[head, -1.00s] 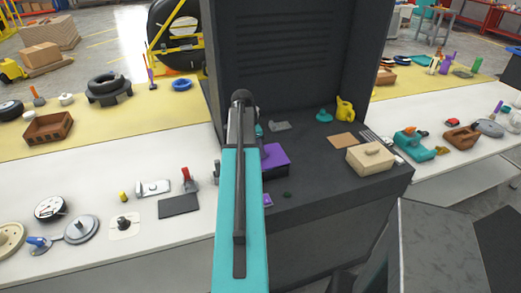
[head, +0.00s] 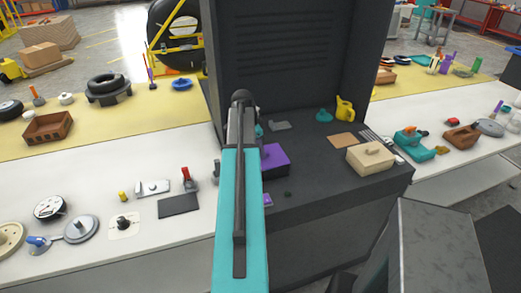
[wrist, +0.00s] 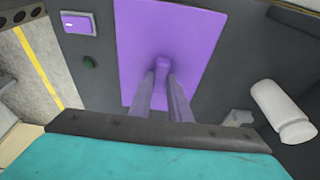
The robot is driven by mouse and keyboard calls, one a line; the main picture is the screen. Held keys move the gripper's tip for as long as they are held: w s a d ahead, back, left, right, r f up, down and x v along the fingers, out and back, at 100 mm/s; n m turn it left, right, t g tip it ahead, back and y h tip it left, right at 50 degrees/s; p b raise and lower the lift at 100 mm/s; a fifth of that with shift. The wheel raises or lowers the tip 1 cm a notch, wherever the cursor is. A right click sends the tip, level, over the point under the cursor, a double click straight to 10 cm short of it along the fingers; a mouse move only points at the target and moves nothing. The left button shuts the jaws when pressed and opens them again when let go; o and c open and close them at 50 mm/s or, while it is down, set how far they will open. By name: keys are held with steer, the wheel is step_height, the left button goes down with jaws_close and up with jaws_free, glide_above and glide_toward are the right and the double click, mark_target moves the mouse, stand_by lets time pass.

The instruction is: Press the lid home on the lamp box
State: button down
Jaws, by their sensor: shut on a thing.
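A flat purple lid (wrist: 190,45) with a small purple knob (wrist: 162,64) fills the upper middle of the wrist view. My gripper (wrist: 163,78) is shut on this knob, with both fingers reaching down to it. In the head view the purple lid (head: 275,155) shows just right of my arm, on top of a dark box body on the black bench. My arm hides its left part and my fingertips there. I cannot tell whether the lid sits fully down; its underside and edge seam are not clear.
A small purple switch block (wrist: 78,23) and a small green knob (wrist: 88,62) lie beside the lid. A white cylinder (wrist: 283,111) lies on the other side. A beige lidded box (head: 370,158) and yellow watering can (head: 345,108) stand to the right on the black bench (head: 330,180).

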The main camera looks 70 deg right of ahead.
stand_by(0.8)
steer(key=c, duration=1.1)
jaws_free()
steer(key=shift+r, duration=0.15)
steer(key=shift+r+p, duration=1.75)
steer(key=shift+r, duration=1.6)
jaws_close()
steer(key=shift+f+b, duration=1.25)
steer(key=shift+f, duration=1.2)
